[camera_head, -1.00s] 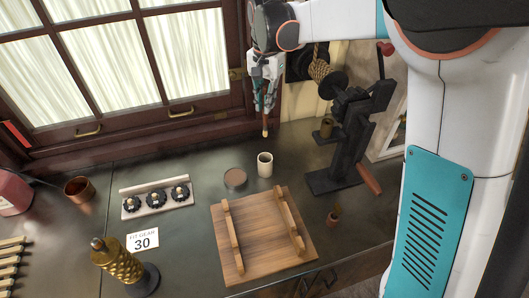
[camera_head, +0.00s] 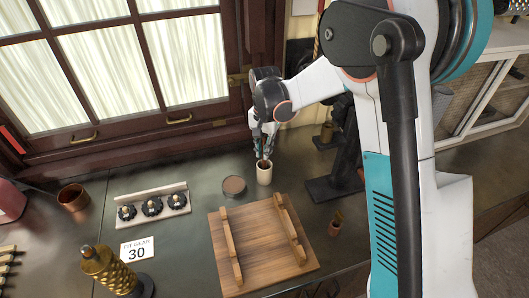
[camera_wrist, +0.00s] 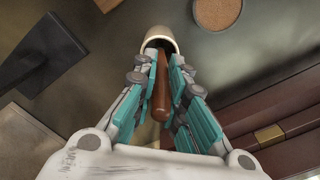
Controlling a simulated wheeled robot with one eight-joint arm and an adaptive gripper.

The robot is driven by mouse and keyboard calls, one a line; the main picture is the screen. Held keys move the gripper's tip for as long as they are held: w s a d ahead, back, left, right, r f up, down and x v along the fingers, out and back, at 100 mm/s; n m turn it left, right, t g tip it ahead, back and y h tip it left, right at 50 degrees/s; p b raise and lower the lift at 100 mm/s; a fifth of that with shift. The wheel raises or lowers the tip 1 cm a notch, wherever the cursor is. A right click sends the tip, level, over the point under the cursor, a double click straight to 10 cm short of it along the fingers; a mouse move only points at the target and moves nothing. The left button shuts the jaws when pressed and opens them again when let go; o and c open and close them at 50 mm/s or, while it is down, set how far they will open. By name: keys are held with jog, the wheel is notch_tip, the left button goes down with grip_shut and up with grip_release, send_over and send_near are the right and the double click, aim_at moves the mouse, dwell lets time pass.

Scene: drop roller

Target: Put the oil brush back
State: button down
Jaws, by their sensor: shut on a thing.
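My gripper (camera_head: 263,146) is shut on the oil brush (camera_wrist: 161,88), a thin brown wooden handle between the teal-padded fingers in the wrist view.
A wooden board with two rails (camera_head: 255,250) lies in front. A black stand (camera_head: 335,185) is to the right. A gear rack (camera_head: 152,207), copper cup (camera_head: 73,197) and brass roller (camera_head: 110,270) are at left.

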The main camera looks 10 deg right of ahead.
jog(key=shift+f, duration=0.75)
jog(key=c, duration=1.6)
grip_release()
jog(key=shift+c, duration=0.2)
notch_tip(320, 180, up, 12)
jog(key=shift+d+r+p, duration=0.1)
jog(key=shift+r+p, duration=0.15)
jog(key=shift+p, duration=0.8)
